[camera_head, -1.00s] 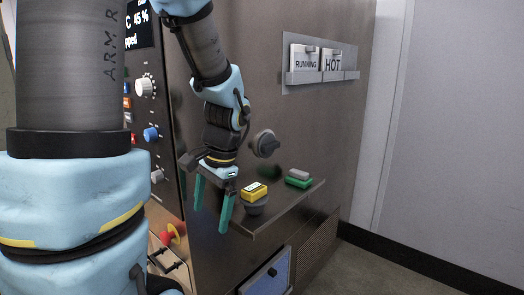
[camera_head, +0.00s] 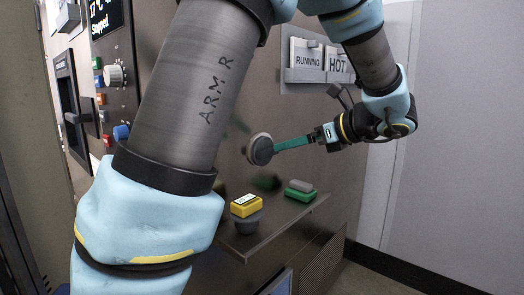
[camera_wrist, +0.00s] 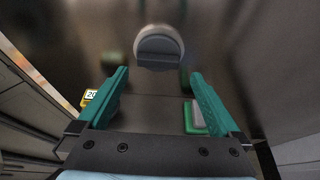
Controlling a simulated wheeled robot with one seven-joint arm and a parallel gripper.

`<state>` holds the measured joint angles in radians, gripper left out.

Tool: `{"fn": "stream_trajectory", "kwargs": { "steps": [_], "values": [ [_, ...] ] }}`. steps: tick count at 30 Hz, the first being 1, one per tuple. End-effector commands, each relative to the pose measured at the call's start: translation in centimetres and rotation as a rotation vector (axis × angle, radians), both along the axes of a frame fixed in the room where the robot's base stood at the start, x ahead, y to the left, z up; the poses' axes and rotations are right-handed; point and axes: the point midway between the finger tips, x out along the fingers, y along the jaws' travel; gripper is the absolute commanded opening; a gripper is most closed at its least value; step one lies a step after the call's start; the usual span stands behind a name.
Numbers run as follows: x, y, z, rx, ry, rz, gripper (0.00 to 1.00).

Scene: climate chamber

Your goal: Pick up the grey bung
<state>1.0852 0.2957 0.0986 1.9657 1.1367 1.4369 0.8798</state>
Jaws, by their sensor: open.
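The grey bung (camera_head: 260,149) is a round plug with a raised bar across its face, on the brown side wall above the shelf. In the wrist view the bung (camera_wrist: 158,47) is ahead, near the middle, with its bar roughly level. My gripper (camera_head: 279,146) is level and points left at the wall, its green fingers seen edge-on with tips close to the bung. In the wrist view my gripper (camera_wrist: 159,73) is open and empty, one finger on each side, with the bung beyond the tips. Contact cannot be told.
A shelf (camera_head: 258,240) below holds a yellow box (camera_head: 246,205) on a grey round piece (camera_head: 248,224). A green block (camera_head: 299,194) with a grey top lies farther along it. A rack with signs (camera_head: 318,62) is above. The control panel (camera_head: 110,45) is at left.

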Motion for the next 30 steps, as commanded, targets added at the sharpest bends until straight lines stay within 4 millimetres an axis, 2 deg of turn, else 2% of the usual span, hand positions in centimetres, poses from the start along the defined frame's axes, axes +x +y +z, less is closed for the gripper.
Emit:
{"fn": "stream_trajectory", "kwargs": {
  "steps": [8, 16, 25, 26, 30],
  "values": [
    [1.5, 1.6, -0.7, 0.001, 0.002, 0.003, 1.00],
    [4.0, 4.1, -2.1, 0.000, 0.002, 0.003, 1.00],
    [4.4, 4.5, -2.5, -0.002, 0.001, 0.001, 1.00],
    [4.4, 4.4, -2.5, -0.002, 0.001, 0.001, 0.99],
    [4.4, 4.4, -2.5, -0.002, 0.001, 0.000, 0.83]
  ]
}}
